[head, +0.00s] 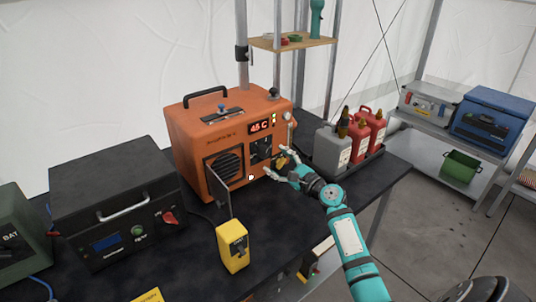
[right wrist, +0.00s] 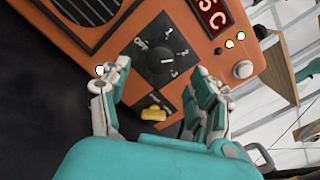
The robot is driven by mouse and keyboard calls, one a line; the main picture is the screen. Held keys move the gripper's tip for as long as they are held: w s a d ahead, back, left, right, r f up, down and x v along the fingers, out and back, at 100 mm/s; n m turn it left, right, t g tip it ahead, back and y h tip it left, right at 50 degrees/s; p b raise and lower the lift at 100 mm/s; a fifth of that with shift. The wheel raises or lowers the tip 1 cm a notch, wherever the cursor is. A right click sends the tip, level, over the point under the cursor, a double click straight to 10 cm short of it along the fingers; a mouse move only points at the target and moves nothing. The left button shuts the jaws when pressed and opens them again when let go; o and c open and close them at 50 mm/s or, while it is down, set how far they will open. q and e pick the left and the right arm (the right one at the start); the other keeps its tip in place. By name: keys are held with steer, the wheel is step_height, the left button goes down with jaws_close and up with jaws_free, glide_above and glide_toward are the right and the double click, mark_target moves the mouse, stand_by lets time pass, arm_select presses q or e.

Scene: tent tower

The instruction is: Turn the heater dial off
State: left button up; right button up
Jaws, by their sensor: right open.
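The orange heater (head: 195,135) stands on the dark table, its front facing me, with a lit red display (head: 260,127) that appears to read 45 C. Its black round dial (right wrist: 160,60) shows in the right wrist view, with a ring of markings around it. In the head view the dial panel (head: 260,148) lies just left of my right gripper. My right gripper (head: 279,168) is open and empty in front of the heater's lower right front. In the right wrist view its fingers (right wrist: 160,95) are spread below the dial, apart from it. My left gripper is not in view.
A black power unit (head: 115,200) is at left. Grey and red jugs (head: 333,145) stand in a tray at right.

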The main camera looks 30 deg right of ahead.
mark_target(266, 153)
steer(key=w, duration=0.4)
steer(key=shift+a, duration=0.2)
steer(key=shift+w, duration=0.3)
steer(key=shift+w+a, duration=0.1)
steer(key=c, duration=1.2)
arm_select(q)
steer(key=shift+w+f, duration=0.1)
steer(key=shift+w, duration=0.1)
